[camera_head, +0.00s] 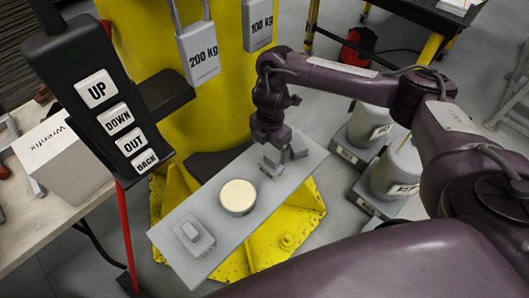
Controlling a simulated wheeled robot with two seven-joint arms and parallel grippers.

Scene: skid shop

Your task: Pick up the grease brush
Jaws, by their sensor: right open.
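My right gripper (282,160) is open and points down over the far right end of a grey board (232,240). I cannot make out a grease brush for certain; the fingers hide the spot below them. A round tin with a cream-coloured top (238,197) sits mid-board, to the left of and nearer than the gripper. A small grey block-shaped item (193,233) lies at the near left end of the board, apart from the gripper. My left gripper is out of view.
A yellow column (217,100) with a yellow foot stands behind and under the board. Weights marked 200 kg (199,57) and 100 kg (258,23) hang on it. A black button pendant (92,85) fills the upper left. Grey cylinders (397,168) stand at right.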

